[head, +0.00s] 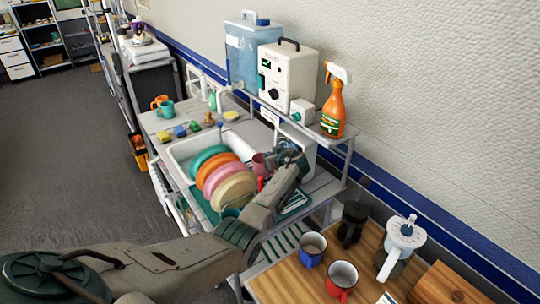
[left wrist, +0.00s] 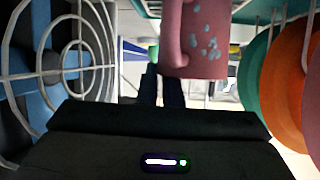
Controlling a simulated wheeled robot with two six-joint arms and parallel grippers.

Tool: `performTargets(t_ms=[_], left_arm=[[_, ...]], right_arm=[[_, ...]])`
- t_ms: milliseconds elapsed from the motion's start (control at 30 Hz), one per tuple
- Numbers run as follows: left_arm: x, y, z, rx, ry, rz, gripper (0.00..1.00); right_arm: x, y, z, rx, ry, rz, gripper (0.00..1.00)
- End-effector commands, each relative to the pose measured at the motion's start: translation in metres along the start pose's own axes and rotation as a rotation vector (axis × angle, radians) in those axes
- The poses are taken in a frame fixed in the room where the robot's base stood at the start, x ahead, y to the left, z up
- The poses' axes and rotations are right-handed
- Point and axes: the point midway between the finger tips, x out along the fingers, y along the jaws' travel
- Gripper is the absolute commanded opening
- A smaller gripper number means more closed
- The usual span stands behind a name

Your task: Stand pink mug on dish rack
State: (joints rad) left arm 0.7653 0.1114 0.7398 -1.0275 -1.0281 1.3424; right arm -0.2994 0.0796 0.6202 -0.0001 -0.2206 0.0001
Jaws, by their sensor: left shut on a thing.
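The pink mug (head: 259,163) is beside my left gripper (head: 281,158), over the back of the dish rack, just behind the plates. In the left wrist view the mug (left wrist: 204,42) shows pale blue flecks, with its handle toward the dark fingers (left wrist: 162,88). My left gripper is shut on the mug; the exact grip is partly hidden. The dish rack (head: 203,204) is teal and holds several upright plates (head: 222,180). Whether the mug touches the rack cannot be told. My right gripper is not in view.
A sink (head: 184,150) lies beyond the rack. A shelf above holds a white appliance (head: 288,72) and an orange spray bottle (head: 333,105). A round wire grille (left wrist: 60,70) is close on the left in the wrist view. Blue (head: 312,250) and red (head: 341,280) mugs stand on the wooden counter.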

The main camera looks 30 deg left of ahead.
Motion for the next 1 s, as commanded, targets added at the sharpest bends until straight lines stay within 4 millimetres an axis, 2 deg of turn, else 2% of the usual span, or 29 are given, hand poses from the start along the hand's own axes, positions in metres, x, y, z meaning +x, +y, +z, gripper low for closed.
performTargets(t_ms=[33,133,167,567,767,1000], left_arm=[[0.000,0.000,0.001,0.001,-0.001,0.000,0.07],[0.000,0.000,0.001,0.000,-0.001,0.000,0.27],[0.000,0.000,0.001,0.000,-0.001,0.000,0.30],[-0.005,0.000,0.002,-0.001,-0.001,0.000,0.30],[-0.028,0.000,0.003,-0.002,-0.001,0.002,0.30],[-0.069,0.001,0.004,-0.003,0.000,0.003,0.30]], right_arm=[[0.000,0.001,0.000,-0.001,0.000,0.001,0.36],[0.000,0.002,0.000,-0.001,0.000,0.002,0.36],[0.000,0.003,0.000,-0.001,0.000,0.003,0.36],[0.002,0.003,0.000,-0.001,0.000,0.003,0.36],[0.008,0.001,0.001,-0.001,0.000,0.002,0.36],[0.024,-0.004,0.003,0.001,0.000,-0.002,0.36]])
